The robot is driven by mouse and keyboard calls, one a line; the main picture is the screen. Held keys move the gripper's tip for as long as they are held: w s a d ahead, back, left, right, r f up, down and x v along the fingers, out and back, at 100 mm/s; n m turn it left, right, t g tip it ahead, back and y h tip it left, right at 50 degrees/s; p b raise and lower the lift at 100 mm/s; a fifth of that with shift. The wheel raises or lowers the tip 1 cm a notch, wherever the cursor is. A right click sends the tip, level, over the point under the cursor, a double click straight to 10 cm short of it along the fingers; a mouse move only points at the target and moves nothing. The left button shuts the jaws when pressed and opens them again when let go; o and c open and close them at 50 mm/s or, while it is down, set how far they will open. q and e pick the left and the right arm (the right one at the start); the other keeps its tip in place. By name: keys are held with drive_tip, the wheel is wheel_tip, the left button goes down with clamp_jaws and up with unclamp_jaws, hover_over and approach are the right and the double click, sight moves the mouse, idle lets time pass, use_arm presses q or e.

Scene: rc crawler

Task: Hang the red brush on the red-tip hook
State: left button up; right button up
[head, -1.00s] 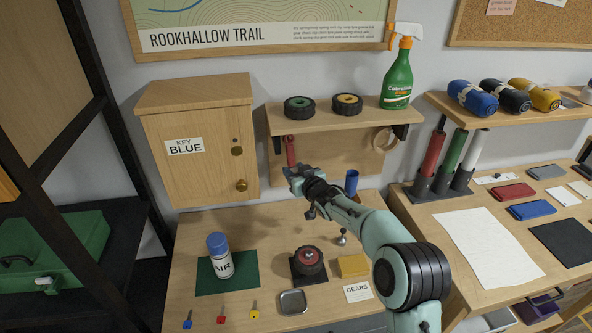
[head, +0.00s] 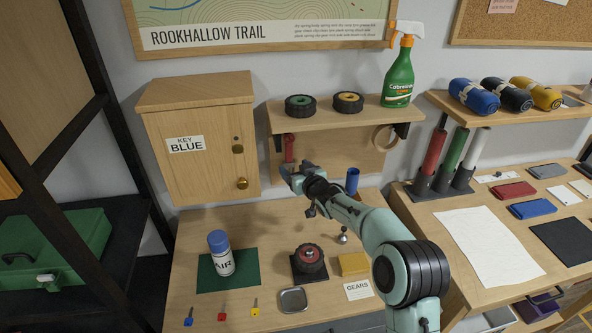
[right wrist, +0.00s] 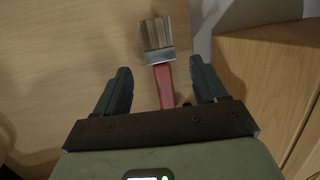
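The red brush shows at the back panel under the wall shelf in the head view (head: 289,147), upright, its lower part behind my right gripper (head: 289,171). In the right wrist view the brush (right wrist: 164,84) has pale bristles, a metal band and a red handle. It lies between the two spread fingers of my right gripper (right wrist: 160,67), with a gap on each side. The gripper is open. I cannot make out the red-tip hook or what supports the brush. My left gripper is out of view.
The wall shelf (head: 330,119) carries two wheels and a spray bottle (head: 398,76). A wooden key cabinet (head: 195,140) stands close to the left.

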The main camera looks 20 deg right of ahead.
drive_tip(key=shift+s+b, duration=0.3)
drive_tip(key=shift+s, duration=0.25)
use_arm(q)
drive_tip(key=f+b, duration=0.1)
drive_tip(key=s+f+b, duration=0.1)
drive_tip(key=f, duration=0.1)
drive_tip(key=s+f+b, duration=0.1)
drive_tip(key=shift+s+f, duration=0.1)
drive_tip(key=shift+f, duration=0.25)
use_arm(e)
drive_tip(key=v, duration=1.2)
drive_tip(key=shift+s+r, duration=0.1)
drive_tip(key=shift+s, duration=0.05)
